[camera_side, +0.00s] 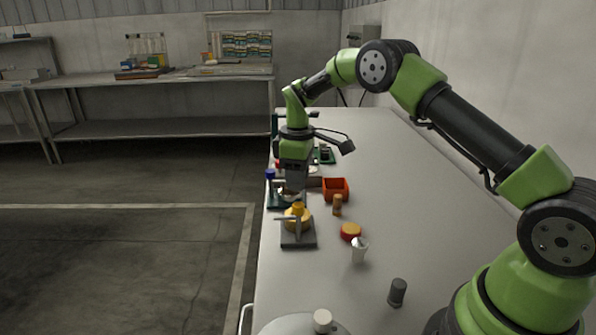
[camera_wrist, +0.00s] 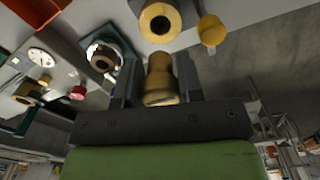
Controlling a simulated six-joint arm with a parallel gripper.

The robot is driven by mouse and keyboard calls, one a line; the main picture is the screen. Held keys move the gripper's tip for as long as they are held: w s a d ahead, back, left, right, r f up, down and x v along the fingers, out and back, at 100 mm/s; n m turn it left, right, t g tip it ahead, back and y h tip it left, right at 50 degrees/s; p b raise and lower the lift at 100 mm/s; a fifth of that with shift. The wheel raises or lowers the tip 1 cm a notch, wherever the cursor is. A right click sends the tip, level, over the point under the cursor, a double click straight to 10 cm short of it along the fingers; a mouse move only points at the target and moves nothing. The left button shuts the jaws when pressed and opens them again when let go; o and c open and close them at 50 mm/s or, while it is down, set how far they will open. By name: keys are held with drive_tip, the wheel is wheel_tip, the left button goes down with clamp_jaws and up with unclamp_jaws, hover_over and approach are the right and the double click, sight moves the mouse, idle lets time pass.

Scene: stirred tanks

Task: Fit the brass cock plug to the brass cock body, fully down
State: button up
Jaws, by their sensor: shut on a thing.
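My gripper (camera_wrist: 149,75) is shut on a brass plug-like piece with a waisted shape (camera_wrist: 160,80), which sits between the two fingers in the wrist view. In the side view my gripper (camera_side: 292,190) points down over the bench, and its held piece is hard to make out. A brass ring with a dark bore (camera_wrist: 158,20) lies beyond the fingertips in the wrist view, apart from the held piece. A silver ring with a brass-coloured centre (camera_wrist: 102,57) is to its left. I cannot tell for certain which is the cock body.
A yellow fitting (camera_side: 297,216) stands on a dark grey base close to my gripper. An orange bin (camera_side: 336,190), an orange-brown cylinder (camera_side: 337,206), a red-yellow disc (camera_side: 350,232) and a metal cup (camera_side: 359,251) stand nearby. The bench's right side is mostly clear.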

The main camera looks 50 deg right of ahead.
drive_tip(key=shift+f, duration=2.95)
drive_tip(key=shift+f, duration=0.75)
drive_tip(key=o, duration=1.2)
drive_tip(key=shift+c, duration=0.2)
drive_tip(key=shift+s, duration=0.1)
